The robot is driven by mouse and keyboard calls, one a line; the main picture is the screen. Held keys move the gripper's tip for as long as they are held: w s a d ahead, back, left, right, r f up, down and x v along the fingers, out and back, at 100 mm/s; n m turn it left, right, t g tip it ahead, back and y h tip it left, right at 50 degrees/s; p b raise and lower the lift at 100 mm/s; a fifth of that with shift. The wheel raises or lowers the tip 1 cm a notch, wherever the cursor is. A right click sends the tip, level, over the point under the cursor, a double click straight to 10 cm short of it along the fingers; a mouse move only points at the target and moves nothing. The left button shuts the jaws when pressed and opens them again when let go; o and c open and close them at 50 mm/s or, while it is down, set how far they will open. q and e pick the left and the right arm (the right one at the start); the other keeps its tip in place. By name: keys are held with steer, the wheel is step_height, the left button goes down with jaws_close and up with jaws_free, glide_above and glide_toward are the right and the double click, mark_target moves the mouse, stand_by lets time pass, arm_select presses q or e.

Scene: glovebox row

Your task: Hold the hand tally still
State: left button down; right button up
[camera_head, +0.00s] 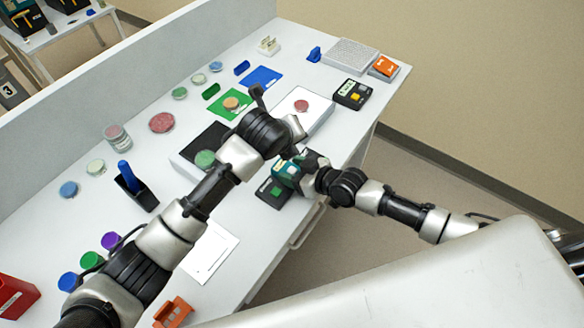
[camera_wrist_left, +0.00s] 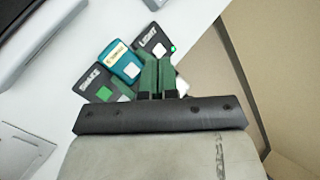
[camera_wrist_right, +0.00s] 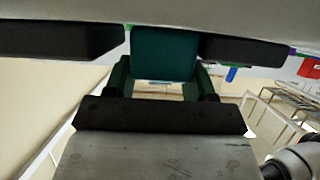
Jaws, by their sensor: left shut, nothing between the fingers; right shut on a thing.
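The teal hand tally (camera_head: 286,173) has a pale display and a light button, and shows between two dark boxes in the left wrist view (camera_wrist_left: 122,64). My right gripper (camera_head: 304,172) is shut on it; the right wrist view shows its teal body (camera_wrist_right: 165,52) between the green fingers (camera_wrist_right: 163,80). I cannot tell if the tally touches the table. My left gripper (camera_wrist_left: 160,78) is shut and empty, its fingertips close to the tally and the LIGHT box (camera_wrist_left: 150,40). The SHAKE box (camera_wrist_left: 92,82) with a green button is on the tally's other side.
A black mat with a green dish (camera_head: 205,158) lies left of the tally. A white board (camera_head: 312,103) with a red dish lies behind. A black holder (camera_head: 140,197) with a blue item stands at left. The table's front edge is close to the tally.

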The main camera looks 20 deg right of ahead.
mark_target(290, 170)
arm_select(q)
steer(key=shift+s+r+m+t+h, duration=0.3)
steer(key=shift+r+m+t, duration=0.15)
steer(key=shift+r, duration=0.2)
steer(key=shift+f, duration=4.45)
steer(key=shift+f, duration=0.1)
steer(key=shift+f, duration=0.3)
